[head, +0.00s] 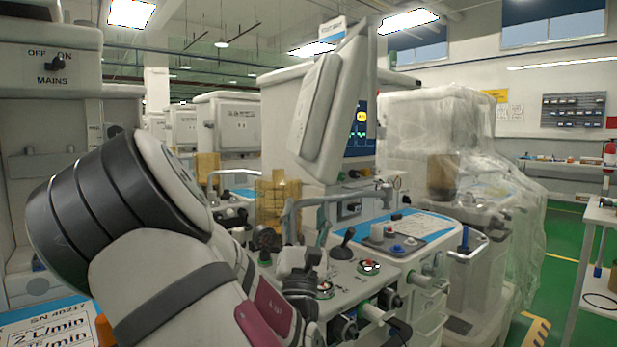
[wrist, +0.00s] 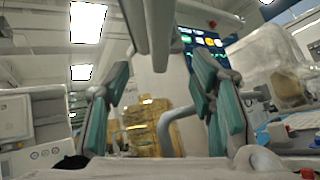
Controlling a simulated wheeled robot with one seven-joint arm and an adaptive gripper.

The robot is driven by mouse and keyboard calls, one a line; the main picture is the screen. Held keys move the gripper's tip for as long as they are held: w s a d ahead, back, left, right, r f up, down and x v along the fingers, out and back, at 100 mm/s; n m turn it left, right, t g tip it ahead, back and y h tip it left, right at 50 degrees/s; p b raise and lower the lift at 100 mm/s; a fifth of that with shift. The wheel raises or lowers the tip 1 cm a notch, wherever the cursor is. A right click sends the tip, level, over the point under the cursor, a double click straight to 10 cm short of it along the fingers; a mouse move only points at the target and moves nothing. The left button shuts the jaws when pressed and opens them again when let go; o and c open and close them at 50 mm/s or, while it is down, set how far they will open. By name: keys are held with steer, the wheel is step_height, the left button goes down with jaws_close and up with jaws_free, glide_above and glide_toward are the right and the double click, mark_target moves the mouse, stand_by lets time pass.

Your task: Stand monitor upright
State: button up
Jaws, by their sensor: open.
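The monitor (head: 318,105) is a pale grey panel above the nearest cart, leaning clearly off vertical in the head view. Part of a lit screen (head: 362,128) with green traces shows behind its right edge. In the wrist view a lit screen (wrist: 207,42) shows at the top, with pale panel edges beside it. My gripper (wrist: 160,80) is open, its green-padded fingers wide apart with nothing held between them. It is below the monitor and apart from it. In the head view my arm hides part of the cart, and the fingertips are hard to make out.
A cart worktop (head: 400,232) with knobs and a grey bent tube (head: 330,198) lies below the monitor. Yellow canisters (head: 277,195) stand left of the tube. A plastic-wrapped machine (head: 425,125) is behind right. Green floor (head: 562,240) is open farther right.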

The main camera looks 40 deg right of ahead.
steer(key=b+x, duration=0.1)
steer(key=x, duration=0.9)
steer(key=shift+a, duration=0.1)
jaws_close()
